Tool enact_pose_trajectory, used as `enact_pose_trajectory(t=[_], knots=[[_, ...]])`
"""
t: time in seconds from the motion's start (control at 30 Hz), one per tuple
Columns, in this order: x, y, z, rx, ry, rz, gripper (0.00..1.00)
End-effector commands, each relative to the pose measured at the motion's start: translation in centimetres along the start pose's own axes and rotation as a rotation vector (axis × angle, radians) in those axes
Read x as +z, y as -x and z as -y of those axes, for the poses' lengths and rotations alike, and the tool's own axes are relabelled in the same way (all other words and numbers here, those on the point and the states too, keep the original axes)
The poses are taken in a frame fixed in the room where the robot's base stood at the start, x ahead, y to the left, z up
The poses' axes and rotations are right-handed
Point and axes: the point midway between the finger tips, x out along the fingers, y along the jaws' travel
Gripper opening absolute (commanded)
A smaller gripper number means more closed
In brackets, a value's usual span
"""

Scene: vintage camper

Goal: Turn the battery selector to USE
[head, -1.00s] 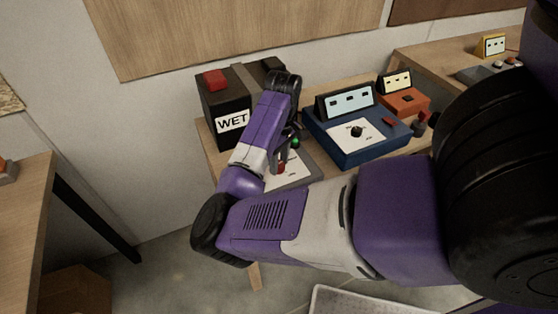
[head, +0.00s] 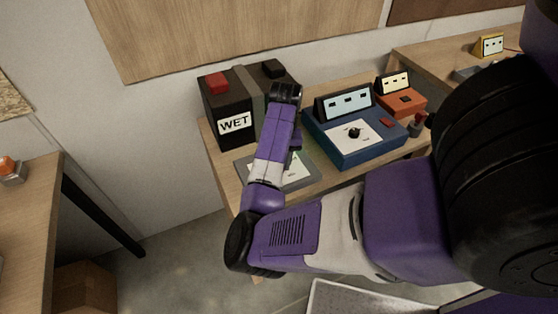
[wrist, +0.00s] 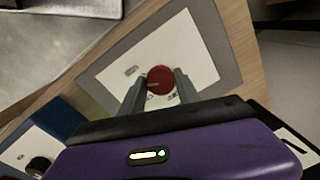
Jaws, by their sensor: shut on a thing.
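The battery selector is a round red knob (wrist: 161,78) on a white label plate (wrist: 187,42) with a grey border. My gripper (wrist: 160,80) is shut on the knob, with one dark finger on each side of it in the wrist view. A light mark shows on the knob's lower left; the small print around it is too small to read. In the head view the selector's grey panel (head: 316,176) lies on the bench in front of the battery, and my forearm hides the knob.
A black battery (head: 233,105) marked WET stands behind the selector. A blue charger box (head: 370,152) with a black dial is to the right, and an orange box (head: 410,103) is beyond it. The bench (head: 219,162) is narrow. A second table (head: 35,215) stands at the left.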

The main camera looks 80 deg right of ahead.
Motion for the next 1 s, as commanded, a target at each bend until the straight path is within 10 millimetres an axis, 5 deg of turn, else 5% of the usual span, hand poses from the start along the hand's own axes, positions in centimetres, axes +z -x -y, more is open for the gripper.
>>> enact_pose_trajectory(t=[0.4, 1.0], knots=[[0.1, 0.06, 0.1, 0.001, -0.258, -0.016, 0.0], [0.07, 0.02, 0.13, -0.001, -0.328, -0.021, 0.0]])
